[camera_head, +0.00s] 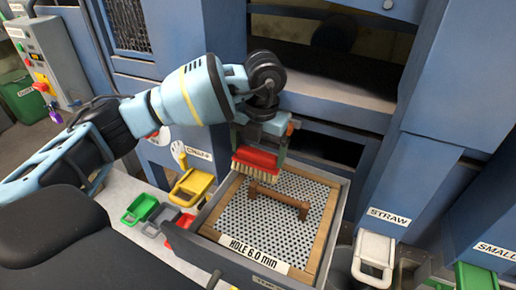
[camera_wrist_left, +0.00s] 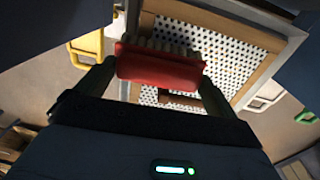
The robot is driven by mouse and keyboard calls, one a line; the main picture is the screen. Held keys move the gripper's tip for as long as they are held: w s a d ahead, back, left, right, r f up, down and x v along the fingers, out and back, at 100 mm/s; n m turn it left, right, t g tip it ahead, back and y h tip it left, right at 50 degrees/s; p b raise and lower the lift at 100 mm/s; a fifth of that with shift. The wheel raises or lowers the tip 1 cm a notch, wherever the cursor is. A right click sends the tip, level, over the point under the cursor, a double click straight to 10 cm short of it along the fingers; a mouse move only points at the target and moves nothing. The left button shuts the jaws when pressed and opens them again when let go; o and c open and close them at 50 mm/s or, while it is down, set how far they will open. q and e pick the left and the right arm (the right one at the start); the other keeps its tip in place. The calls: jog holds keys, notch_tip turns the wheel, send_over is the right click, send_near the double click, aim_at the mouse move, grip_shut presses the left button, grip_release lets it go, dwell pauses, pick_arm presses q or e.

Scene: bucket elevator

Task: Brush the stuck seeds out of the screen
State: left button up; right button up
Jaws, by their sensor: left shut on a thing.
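The screen (camera_head: 238,214) is a perforated metal sheet in a wooden frame, labelled "HOLE 6.0 mm", in a grey drawer that stands out from the blue machine. A brown wooden handle (camera_head: 278,200) lies across its middle. My left gripper (camera_head: 264,150) is shut on a red brush (camera_head: 256,161) with pale bristles, over the screen's back left part. I cannot tell whether the bristles touch the mesh. In the left wrist view the brush (camera_wrist_left: 160,68) sits between the fingers, with the screen (camera_wrist_left: 225,55) beyond it. Single stuck seeds are too small to make out. My right gripper is not in view.
A yellow scoop or bin (camera_head: 192,187) stands left of the drawer. A white bin (camera_head: 373,256) is below the "STRAW" label at right, and a green bin (camera_head: 476,277) at lower right.

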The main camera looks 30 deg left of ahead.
aim_at(271, 157)
pick_arm(q)
jog(key=shift+f, duration=0.4)
jog(key=shift+f, duration=0.4)
jog(key=shift+d, duration=0.1)
jog(key=shift+d, duration=0.3)
jog(key=shift+w+d+r, duration=0.1)
jog(key=shift+d, duration=1.15)
